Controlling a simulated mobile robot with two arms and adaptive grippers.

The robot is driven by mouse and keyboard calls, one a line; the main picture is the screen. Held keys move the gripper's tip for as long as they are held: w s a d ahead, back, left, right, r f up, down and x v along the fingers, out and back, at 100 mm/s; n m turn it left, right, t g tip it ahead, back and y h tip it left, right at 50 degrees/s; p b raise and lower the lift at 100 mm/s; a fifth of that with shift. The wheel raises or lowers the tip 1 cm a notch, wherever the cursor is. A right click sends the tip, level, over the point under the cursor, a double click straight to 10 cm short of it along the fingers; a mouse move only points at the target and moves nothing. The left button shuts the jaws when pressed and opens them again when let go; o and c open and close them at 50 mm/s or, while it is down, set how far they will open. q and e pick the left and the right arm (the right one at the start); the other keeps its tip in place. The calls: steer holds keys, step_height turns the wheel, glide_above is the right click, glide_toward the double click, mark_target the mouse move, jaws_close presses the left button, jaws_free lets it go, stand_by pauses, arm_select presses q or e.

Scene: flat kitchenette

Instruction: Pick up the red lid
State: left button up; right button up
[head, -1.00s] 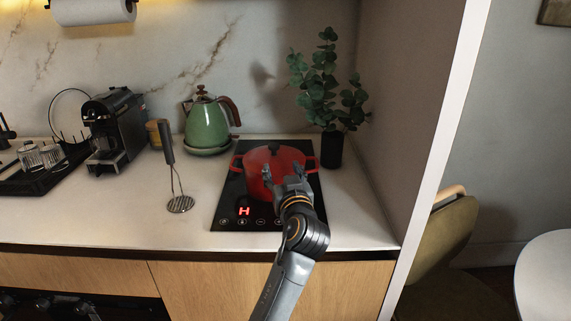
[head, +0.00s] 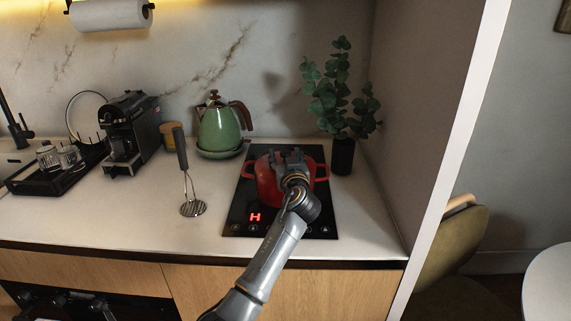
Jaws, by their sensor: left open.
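A red pot with its red lid (head: 264,163) stands on the black induction hob (head: 240,215) near the right end of the counter. Its two side handles show. My left gripper (head: 288,157) is over the pot, open, with its fingers pointing away from me above the lid. The gripper and wrist hide the middle of the lid and its knob, so I cannot tell whether the fingers touch the knob. My right gripper does not show.
A potato masher (head: 186,180) stands upright left of the hob. A green kettle (head: 219,128) is behind it. A coffee machine (head: 131,130) and dish tray are at left.

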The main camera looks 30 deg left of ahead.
arm_select(q)
steer(key=shift+d, duration=0.1)
steer(key=shift+c, duration=0.4)
steer(key=c, duration=1.1)
steer(key=shift+r, duration=0.1)
